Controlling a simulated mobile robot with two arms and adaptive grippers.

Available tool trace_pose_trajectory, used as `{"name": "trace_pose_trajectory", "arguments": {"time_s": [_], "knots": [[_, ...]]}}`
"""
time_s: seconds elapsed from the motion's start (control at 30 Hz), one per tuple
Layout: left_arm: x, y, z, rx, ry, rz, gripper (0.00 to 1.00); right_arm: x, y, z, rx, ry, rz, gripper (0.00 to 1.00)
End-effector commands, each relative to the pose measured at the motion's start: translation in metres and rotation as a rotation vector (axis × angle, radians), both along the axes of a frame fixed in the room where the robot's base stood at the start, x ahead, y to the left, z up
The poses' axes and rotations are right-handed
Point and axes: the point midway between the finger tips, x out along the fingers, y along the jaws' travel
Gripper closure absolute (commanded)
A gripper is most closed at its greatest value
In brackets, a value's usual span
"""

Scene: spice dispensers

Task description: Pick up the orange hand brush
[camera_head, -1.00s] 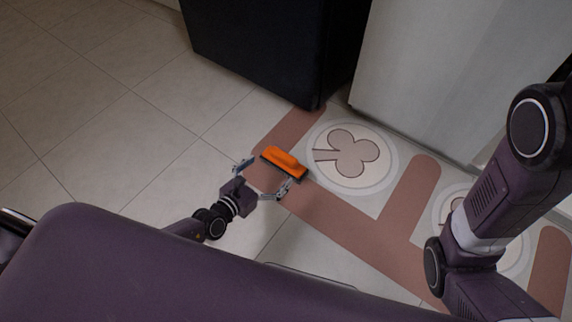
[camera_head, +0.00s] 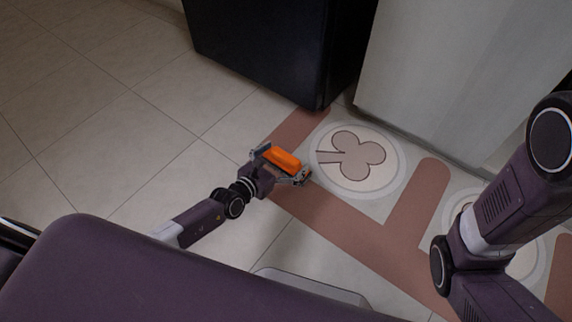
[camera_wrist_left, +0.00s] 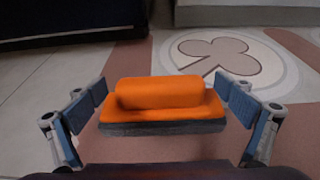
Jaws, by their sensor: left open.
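The orange hand brush (camera_head: 281,158) with a dark grey bristle underside lies on the floor mat in the head view. In the left wrist view, the brush (camera_wrist_left: 162,98) spans most of the gap between the fingers, with its handle block raised on top. My left gripper (camera_head: 280,164) is open, one finger on each side of the brush. In the left wrist view my left gripper (camera_wrist_left: 163,112) shows small gaps between its finger pads and the brush ends. My right gripper is out of view.
The brush lies on a pinkish-brown and pale patterned mat (camera_head: 350,225) with a clover circle. A dark cabinet (camera_head: 270,50) and a light grey appliance front (camera_head: 445,80) stand beyond. Tiled floor (camera_head: 110,120) on the left is clear. My right arm is at the right.

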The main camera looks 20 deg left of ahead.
Motion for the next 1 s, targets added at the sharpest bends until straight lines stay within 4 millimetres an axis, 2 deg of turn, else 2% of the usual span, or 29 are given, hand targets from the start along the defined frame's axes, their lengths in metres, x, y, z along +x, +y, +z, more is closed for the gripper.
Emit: {"name": "trace_pose_trajectory", "arguments": {"time_s": [0.07,0.5,0.77,1.0], "knots": [[0.0,0.0,0.0,0.0,0.0,0.0,0.06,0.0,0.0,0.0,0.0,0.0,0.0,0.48],[0.0,0.0,0.001,0.0,-0.001,0.0,0.52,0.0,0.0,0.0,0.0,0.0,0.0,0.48],[0.0,0.0,0.002,0.0,-0.001,0.0,0.52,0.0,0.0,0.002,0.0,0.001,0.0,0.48],[0.0,0.001,0.018,-0.002,-0.001,0.003,0.52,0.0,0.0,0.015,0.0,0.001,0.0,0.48]]}}
